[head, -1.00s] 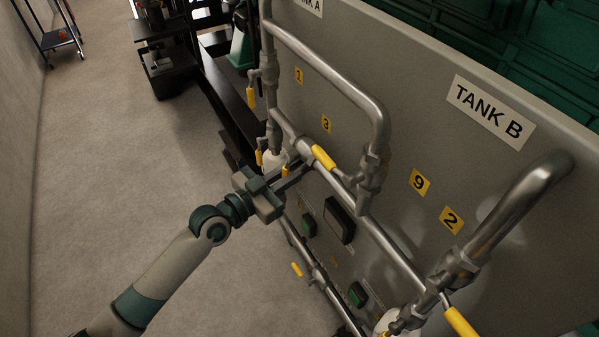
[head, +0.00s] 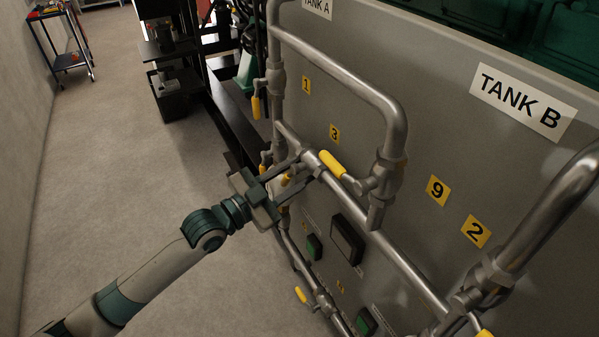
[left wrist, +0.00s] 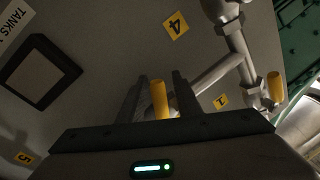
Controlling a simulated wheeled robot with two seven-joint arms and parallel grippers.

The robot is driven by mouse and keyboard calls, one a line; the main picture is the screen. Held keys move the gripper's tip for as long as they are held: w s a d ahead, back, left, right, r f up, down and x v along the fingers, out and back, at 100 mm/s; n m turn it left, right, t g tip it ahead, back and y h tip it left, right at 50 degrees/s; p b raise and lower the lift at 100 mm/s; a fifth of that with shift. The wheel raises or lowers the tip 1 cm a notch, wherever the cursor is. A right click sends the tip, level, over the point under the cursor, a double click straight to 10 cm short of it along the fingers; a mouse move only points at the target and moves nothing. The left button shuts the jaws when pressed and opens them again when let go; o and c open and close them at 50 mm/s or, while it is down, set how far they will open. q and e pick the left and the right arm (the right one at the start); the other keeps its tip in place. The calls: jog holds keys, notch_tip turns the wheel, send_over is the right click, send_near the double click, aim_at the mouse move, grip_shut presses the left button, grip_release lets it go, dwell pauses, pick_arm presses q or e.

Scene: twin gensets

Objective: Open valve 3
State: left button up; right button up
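The yellow number 3 label (head: 335,133) is on the grey panel in the head view. A yellow valve handle (head: 332,163) lies slantwise on the pipe just below it. My left gripper (head: 308,164) is at the pipe, left of that handle. My right gripper is not in view.
Metal pipes (head: 400,262) run along the panel close to my left arm. The floor (head: 110,170) at left is clear; a cart (head: 62,45) stands far back.

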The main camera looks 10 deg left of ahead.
aim_at(283, 184)
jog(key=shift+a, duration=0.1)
